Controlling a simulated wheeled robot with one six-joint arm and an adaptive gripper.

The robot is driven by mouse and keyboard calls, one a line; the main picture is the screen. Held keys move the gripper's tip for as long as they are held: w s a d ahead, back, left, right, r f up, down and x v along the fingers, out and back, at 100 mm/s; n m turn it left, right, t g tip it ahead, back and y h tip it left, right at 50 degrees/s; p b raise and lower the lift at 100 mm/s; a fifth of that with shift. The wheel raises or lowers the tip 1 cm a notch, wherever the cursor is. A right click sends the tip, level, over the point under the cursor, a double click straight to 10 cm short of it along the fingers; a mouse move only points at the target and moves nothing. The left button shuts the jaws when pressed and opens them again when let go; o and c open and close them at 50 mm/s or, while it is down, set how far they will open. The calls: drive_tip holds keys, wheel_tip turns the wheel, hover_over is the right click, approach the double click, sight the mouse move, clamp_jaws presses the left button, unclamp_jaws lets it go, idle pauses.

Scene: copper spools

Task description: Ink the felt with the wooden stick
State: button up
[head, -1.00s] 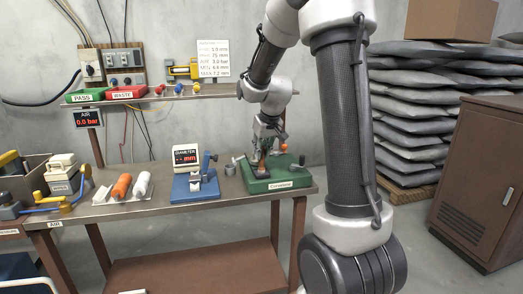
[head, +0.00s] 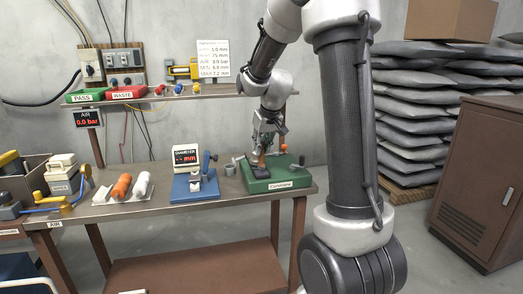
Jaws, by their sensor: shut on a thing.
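My gripper (head: 264,145) is over the green block (head: 287,184) at the right end of the bench. It is shut on a small orange-brown stick (head: 262,160) that points down. A dark pad (head: 259,177), which looks like the felt, lies on top of the green block just below the stick. Whether the stick's lower tip touches the pad is too small to tell. My fingers hide the upper part of the stick.
A blue gauge stand (head: 195,187) with a "DIAMETER mm" display (head: 186,155) stands left of the green block. Orange and white rolls (head: 122,186) lie further left. A shelf (head: 210,93) runs behind my arm. Stacked sacks (head: 408,110) are at the right.

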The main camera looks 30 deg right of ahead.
drive_tip(key=shift+r, duration=2.6)
